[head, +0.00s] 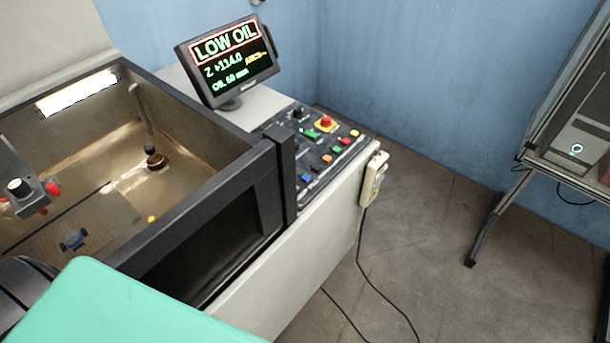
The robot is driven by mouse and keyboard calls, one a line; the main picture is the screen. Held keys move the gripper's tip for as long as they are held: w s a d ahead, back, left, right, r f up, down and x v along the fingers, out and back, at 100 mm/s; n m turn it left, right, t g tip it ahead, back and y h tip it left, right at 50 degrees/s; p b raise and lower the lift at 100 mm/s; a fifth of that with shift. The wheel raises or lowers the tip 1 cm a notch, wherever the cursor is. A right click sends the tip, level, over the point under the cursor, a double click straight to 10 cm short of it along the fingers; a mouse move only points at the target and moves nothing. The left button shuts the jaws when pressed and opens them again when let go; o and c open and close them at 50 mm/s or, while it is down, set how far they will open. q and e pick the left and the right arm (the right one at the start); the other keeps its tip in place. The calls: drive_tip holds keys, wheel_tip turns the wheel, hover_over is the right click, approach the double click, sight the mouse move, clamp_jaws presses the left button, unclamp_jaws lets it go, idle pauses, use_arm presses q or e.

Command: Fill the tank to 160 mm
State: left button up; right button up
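The tank (205,182) is at the left, with grey inner walls, a dark rim and a wet, brownish floor. A dark fitting (154,158) stands on its floor at the back, near a pipe. The monitor (228,62) behind reads "LOW OIL" in a red frame, "Z +114.0", and an oil line that looks like 60 mm. The control panel (318,160) right of the tank carries green, blue, red, orange and yellow buttons and a red mushroom button (326,122) on a yellow base. Button labels are too small to read. Neither gripper is in view.
A beige hand pendant (373,178) hangs on the machine's right side, its black cable running to the floor. A machine head with red parts (33,196) is inside the tank at left. A frame-legged bench (570,165) stands at right. The floor between is clear apart from cables.

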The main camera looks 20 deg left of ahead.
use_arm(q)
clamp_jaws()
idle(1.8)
